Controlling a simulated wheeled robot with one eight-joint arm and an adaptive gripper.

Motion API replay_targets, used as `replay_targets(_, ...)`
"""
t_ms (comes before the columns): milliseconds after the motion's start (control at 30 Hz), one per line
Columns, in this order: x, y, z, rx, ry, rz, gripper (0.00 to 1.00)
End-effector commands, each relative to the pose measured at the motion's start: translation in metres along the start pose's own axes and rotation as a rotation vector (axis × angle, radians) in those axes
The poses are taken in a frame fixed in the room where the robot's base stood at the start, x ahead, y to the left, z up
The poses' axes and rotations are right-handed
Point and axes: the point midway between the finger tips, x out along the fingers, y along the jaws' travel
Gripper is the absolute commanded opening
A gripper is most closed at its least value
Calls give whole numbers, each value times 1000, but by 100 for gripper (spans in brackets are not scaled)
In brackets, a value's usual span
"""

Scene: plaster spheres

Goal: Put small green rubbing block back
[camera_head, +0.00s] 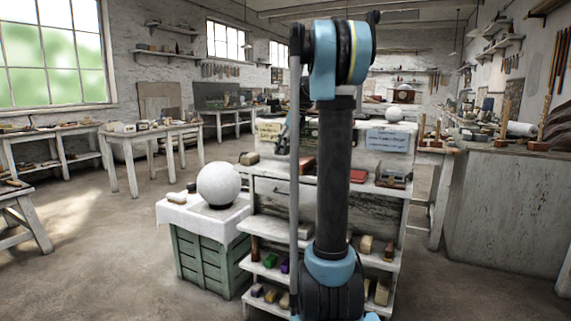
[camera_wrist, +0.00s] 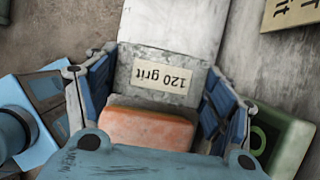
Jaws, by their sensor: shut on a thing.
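In the wrist view my gripper (camera_wrist: 155,100) has its two blue-padded fingers on either side of an orange-red block (camera_wrist: 150,127), close to the palm. The near side of this block is hidden by my gripper. Just beyond it is a mottled grey surface with an upside-down "120 grit" label (camera_wrist: 160,78). A green block-like thing (camera_wrist: 287,140) with a pale ring mark lies outside the right finger, partly hidden. In the head view a small green block (camera_head: 270,260) sits on a lower shelf. My gripper cannot be made out there behind my arm.
The shelf unit (camera_head: 268,224) holds several coloured blocks on its lower shelves. A white sphere (camera_head: 218,184) stands on a cloth-covered green crate (camera_head: 205,263) at left. Open floor lies further left.

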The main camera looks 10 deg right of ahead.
Motion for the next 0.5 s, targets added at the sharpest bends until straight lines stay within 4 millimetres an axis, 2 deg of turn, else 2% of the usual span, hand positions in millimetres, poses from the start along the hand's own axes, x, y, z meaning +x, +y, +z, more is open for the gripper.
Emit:
replay_targets(100,15,0,-6,0,0,0,48)
replay_targets(367,28,0,-11,-1,0,0,48)
replay_targets(500,45,0,-18,0,0,0,48)
